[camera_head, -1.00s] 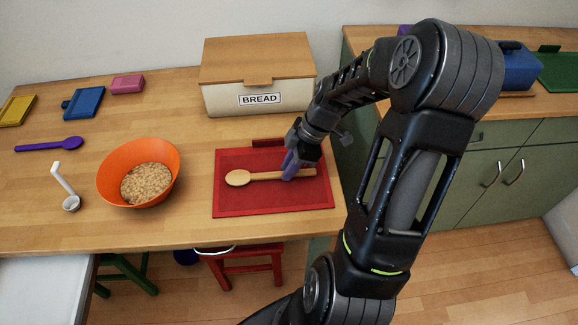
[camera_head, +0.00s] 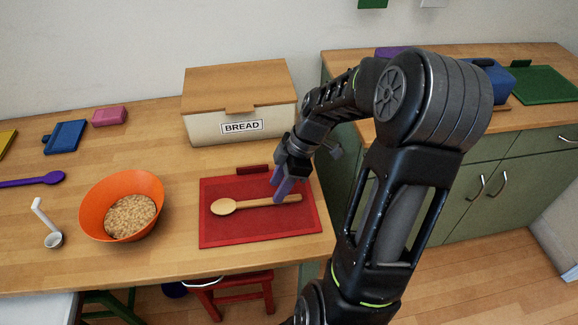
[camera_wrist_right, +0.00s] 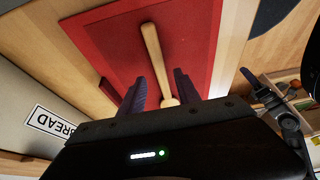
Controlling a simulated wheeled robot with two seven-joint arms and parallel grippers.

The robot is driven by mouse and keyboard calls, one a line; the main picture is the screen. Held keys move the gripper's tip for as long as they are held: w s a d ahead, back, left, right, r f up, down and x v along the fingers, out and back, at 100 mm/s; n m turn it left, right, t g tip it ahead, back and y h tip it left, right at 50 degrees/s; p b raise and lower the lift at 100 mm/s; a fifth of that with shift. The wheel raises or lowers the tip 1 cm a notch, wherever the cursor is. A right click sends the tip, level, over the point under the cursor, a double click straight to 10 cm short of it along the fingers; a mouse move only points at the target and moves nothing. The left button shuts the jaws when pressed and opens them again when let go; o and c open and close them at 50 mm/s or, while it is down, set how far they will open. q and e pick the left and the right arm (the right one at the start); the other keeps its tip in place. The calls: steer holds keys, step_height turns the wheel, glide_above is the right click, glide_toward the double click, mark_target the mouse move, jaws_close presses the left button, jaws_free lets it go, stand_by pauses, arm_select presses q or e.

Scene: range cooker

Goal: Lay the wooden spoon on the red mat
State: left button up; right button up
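The wooden spoon (camera_head: 250,204) lies flat on the red mat (camera_head: 225,234), its bowl to the left and its handle to the right. My right gripper (camera_head: 279,190) is over the handle, with its purple fingers pointing down. In the right wrist view the two fingers (camera_wrist_right: 160,92) are spread apart, with the spoon (camera_wrist_right: 155,55) visible between and beyond them, not clamped. The spoon's bowl is hidden there, behind the gripper body. The red mat (camera_wrist_right: 105,38) also shows under the spoon in that view.
The bread box (camera_head: 210,128) stands behind the mat. An orange bowl (camera_head: 92,205) with grain-like contents stands to its left, with a white ladle (camera_head: 52,238) beyond. The counter's front edge is close to the mat, and a gap separates the right-hand counter.

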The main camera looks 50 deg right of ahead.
steer(key=v, duration=0.8)
steer(key=shift+r, duration=0.3)
